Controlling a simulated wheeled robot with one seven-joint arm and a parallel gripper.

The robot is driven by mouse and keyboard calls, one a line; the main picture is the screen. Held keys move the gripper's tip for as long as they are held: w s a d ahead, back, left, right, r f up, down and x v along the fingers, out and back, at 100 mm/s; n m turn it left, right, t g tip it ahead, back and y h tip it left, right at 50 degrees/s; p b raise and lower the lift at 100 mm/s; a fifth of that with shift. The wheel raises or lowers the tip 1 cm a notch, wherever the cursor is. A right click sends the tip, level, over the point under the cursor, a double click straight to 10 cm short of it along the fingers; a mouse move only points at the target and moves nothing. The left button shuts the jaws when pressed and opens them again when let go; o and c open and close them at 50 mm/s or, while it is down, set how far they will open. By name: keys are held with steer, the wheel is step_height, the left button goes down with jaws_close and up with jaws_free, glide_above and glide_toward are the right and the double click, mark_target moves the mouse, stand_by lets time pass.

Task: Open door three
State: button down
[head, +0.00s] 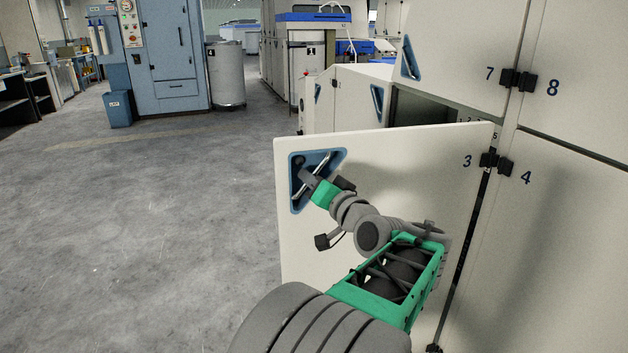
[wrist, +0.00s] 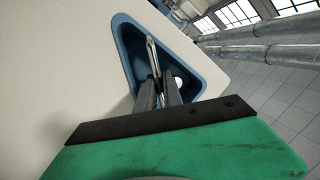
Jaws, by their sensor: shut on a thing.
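Door three (head: 390,165) is a cream panel with a black "3" near its hinge side at the right. It stands swung out from the cabinet, with a dark opening showing behind its top edge. Its handle is a metal bar across a blue triangular recess (head: 330,157) at the upper left corner. My gripper (head: 303,180) is at this recess, shut on the handle bar (wrist: 152,58). In the wrist view the two grey fingers (wrist: 158,92) reach into the recess around the bar. The lower part of the door is partly hidden by my arm.
Door four (head: 560,230) and doors seven (head: 460,50) and eight (head: 580,70) look closed at the right. Open grey floor (head: 140,230) lies left of door three. A blue cabinet (head: 165,60), a small blue bin (head: 119,110) and a grey drum (head: 226,75) stand farther back.

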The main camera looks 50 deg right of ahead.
steer(key=shift+s+r, duration=0.1)
steer(key=c, duration=1.7)
jaws_free()
steer(key=shift+s, duration=0.1)
steer(key=shift+c, duration=0.2)
steer(key=shift+o, duration=1.2)
